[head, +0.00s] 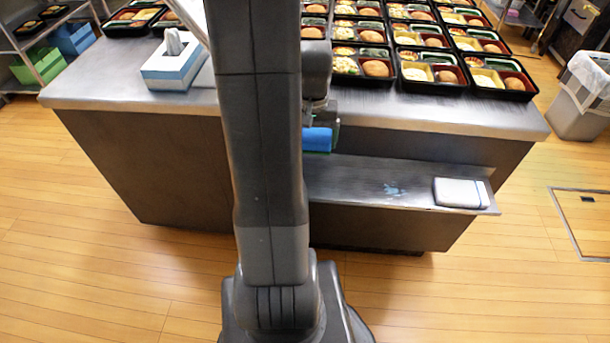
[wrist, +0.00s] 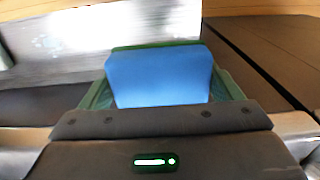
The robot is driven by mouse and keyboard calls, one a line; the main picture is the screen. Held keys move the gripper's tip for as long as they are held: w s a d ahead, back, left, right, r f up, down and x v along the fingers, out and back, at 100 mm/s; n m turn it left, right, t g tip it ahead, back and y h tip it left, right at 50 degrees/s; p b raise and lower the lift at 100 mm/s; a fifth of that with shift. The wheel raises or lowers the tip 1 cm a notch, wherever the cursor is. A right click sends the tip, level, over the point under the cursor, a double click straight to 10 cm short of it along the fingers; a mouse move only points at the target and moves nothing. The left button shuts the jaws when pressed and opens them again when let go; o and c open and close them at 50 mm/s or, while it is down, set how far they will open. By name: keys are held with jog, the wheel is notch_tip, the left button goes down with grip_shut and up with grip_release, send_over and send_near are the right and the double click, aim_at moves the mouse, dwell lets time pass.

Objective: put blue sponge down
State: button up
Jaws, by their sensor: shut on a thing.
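The blue sponge (head: 317,139) with a dark green layer is held at the end of my arm, in front of the counter and by the left part of the low metal shelf. In the wrist view the sponge (wrist: 160,77) sits between the green fingers of my gripper (wrist: 165,92), which is shut on it. My gripper (head: 322,135) is partly hidden behind my arm in the head view. In the wrist view the shelf's pale metal surface (wrist: 60,45) shows beyond the sponge. Whether the sponge touches the shelf cannot be told.
The low metal shelf (head: 350,180) has a bluish mark (head: 394,190) at its middle and a white folded cloth or pack (head: 461,192) at its right end. The counter top above holds many bento trays (head: 466,77) and a tissue box (head: 173,67). A bin (head: 582,95) stands at right.

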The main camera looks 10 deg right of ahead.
aim_at(311, 181)
notch_tip(311, 181, down, 14)
jog(key=shift+f+b, duration=0.1)
jog(key=shift+b, duration=0.9)
jog(key=shift+f, duration=0.1)
jog(key=o, duration=0.6)
jog(key=shift+f, duration=0.1)
jog(key=shift+o, duration=1.3)
notch_tip(311, 181, up, 12)
jog(key=shift+r+p, duration=0.25)
jog(key=shift+p, duration=0.75)
jog(key=shift+f, duration=0.1)
